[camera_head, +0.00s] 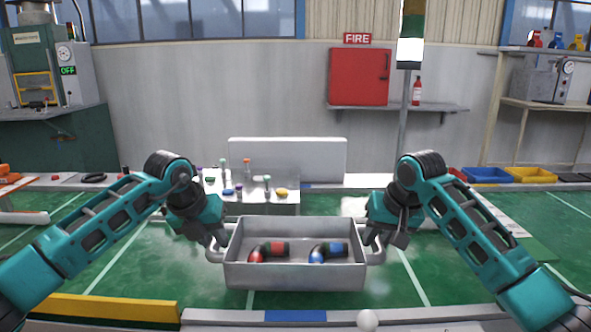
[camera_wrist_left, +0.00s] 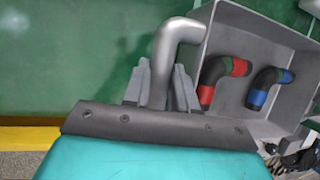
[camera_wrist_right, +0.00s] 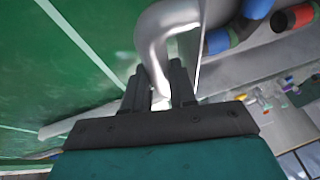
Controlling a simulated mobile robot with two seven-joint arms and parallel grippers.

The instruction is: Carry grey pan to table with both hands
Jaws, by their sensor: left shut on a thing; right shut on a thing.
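The grey pan (camera_head: 295,277) is a rectangular metal tray with a curved handle at each end, held up above the green floor in the middle of the head view. A red-banded black elbow hose (camera_head: 268,251) and a blue-banded one (camera_head: 328,251) lie inside it. My left gripper (camera_head: 214,246) is shut on the left handle, which shows between its fingers in the left wrist view (camera_wrist_left: 168,65). My right gripper (camera_head: 376,246) is shut on the right handle, also seen in the right wrist view (camera_wrist_right: 152,50). The pan looks about level.
A table (camera_head: 290,209) with several small coloured items stands behind the pan, with a pale panel behind it. A yellow barrier (camera_head: 105,308) lies at front left. Coloured bins (camera_head: 530,174) are at the far right.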

